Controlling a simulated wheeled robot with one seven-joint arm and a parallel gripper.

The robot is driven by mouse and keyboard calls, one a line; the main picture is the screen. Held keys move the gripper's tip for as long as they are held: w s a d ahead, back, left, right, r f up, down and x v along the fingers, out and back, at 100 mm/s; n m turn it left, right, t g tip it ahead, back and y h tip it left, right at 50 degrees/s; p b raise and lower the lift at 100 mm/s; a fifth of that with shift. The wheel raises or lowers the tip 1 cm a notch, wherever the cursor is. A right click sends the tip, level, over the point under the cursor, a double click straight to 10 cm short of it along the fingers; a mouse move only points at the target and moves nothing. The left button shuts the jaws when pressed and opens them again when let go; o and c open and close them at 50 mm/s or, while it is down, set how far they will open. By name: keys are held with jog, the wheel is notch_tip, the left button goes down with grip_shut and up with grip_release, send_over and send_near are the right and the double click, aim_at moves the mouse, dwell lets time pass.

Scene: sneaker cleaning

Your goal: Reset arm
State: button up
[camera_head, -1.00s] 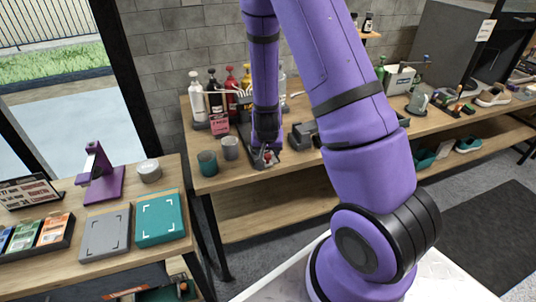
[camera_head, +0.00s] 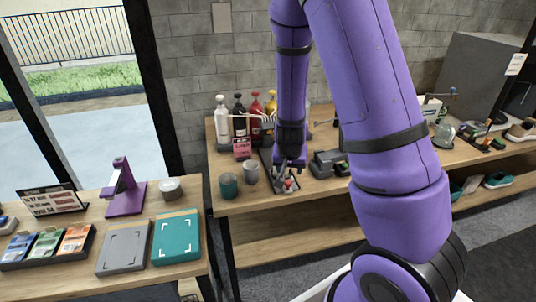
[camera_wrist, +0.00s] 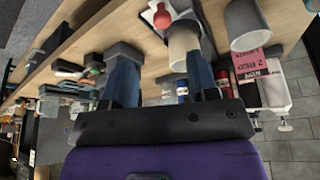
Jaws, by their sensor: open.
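My gripper (camera_head: 287,182) is at the end of my purple arm, low over the front of the back workbench (camera_head: 320,195). It is open, with its two blue-grey fingers apart in the wrist view (camera_wrist: 160,62). No object shows clasped between them. A small item with a red top (camera_head: 289,184) is close to the fingertips; whether they touch cannot be told. A dark tray (camera_head: 268,160) lies partly hidden behind my gripper. A grey cup (camera_head: 251,174) and a teal cup (camera_head: 228,186) stand to its left.
Several pump bottles (camera_head: 239,118) and a pink sign (camera_head: 242,148) stand behind the cups. A dark grey device (camera_head: 328,163) is right of my gripper. The left table holds a purple stand (camera_head: 124,192), a grey box (camera_head: 123,247) and a teal box (camera_head: 177,237).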

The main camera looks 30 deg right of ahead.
jog(key=s+a+r+n+t+y, duration=0.1)
jog(key=s+a+r+n+y, duration=0.2)
jog(key=r, duration=0.7)
jog(key=s+a+r+n+y, duration=0.1)
jog(key=s+a+r, duration=0.3)
jog(key=r, duration=0.5)
jog(key=s+a+r+n+h, duration=0.1)
jog(key=s+a+r+n, duration=0.2)
jog(key=s+r, duration=0.9)
jog(key=shift+s+r+n+t, duration=0.3)
jog(key=shift+s+r+t, duration=0.1)
jog(key=shift+s, duration=1.75)
jog(key=shift+a, duration=0.1)
